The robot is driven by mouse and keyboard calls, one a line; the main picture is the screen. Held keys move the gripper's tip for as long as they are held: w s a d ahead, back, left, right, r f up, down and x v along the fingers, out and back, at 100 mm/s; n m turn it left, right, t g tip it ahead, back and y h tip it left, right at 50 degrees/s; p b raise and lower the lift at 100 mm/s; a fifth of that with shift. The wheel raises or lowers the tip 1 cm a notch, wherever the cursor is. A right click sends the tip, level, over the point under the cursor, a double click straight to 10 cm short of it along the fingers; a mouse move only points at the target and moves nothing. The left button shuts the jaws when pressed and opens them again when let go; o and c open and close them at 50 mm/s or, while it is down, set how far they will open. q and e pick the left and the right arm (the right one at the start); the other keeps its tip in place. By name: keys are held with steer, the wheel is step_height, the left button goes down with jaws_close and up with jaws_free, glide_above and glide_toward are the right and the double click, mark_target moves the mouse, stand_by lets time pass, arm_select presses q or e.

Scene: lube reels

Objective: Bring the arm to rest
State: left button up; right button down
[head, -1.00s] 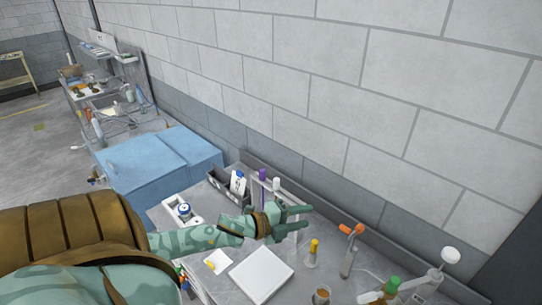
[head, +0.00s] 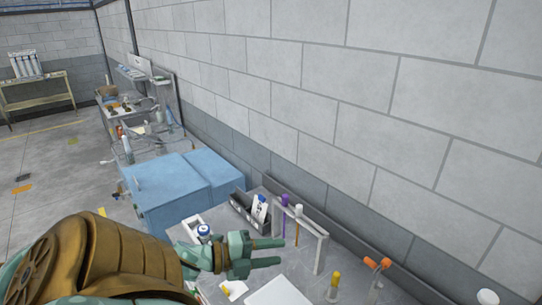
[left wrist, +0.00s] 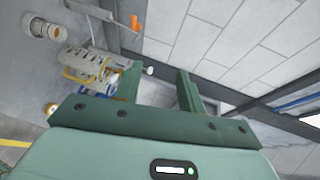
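My left gripper (head: 278,253) reaches in from the left, over the grey worktop (head: 305,268), its green fingers pointing right. The two fingers stand apart with nothing between them. In the left wrist view the gripper (left wrist: 160,80) also shows open and empty, with the wall behind its fingers. A white slab (head: 278,292) lies on the worktop below it, partly cut off by the frame edge. My right gripper is not in view.
Behind the gripper are a grey frame (head: 322,251) with purple-topped and white-topped sticks, and a dark bin (head: 243,210). A yellow-capped vial (head: 334,285) and an orange-handled tool (head: 377,264) stand right. Blue boxes (head: 165,190) stand left; a block wall borders the back.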

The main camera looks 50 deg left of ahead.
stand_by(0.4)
